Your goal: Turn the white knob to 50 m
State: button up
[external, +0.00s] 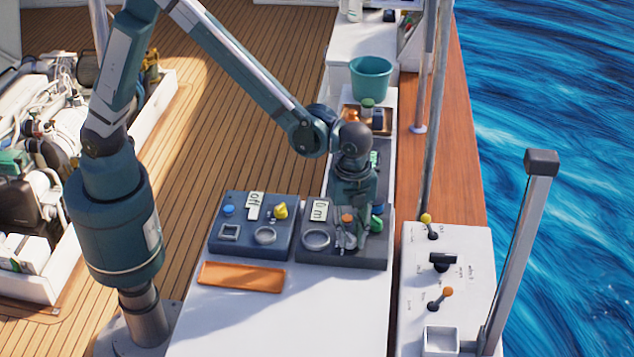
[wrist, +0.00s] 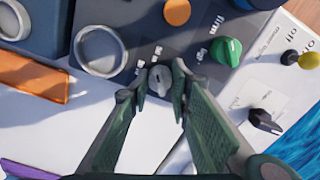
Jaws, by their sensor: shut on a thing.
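The white knob (wrist: 160,79) shows in the wrist view as a small round pale grey-white knob with a dark mark on its face. It sits near the front edge of the dark control box (external: 345,258). My gripper (wrist: 155,83) has its two fingertips on either side of the knob, shut on it. In the external view my gripper (external: 349,238) points down over the front right of this box, and the knob is hard to make out there. A small white display (external: 319,210) on the box reads "0 m".
The same box carries an orange knob (wrist: 177,12), a green knob (wrist: 226,51) and a round ring (wrist: 100,50). A blue-grey box (external: 252,225) stands to the left, with an orange tray (external: 241,277) in front. A lever panel (external: 462,275) stands to the right.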

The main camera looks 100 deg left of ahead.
aim_at(350, 235)
dwell(0.3)
jog(key=o, duration=0.9)
jog(key=shift+r, duration=0.1)
jog(key=shift+r, duration=5.95)
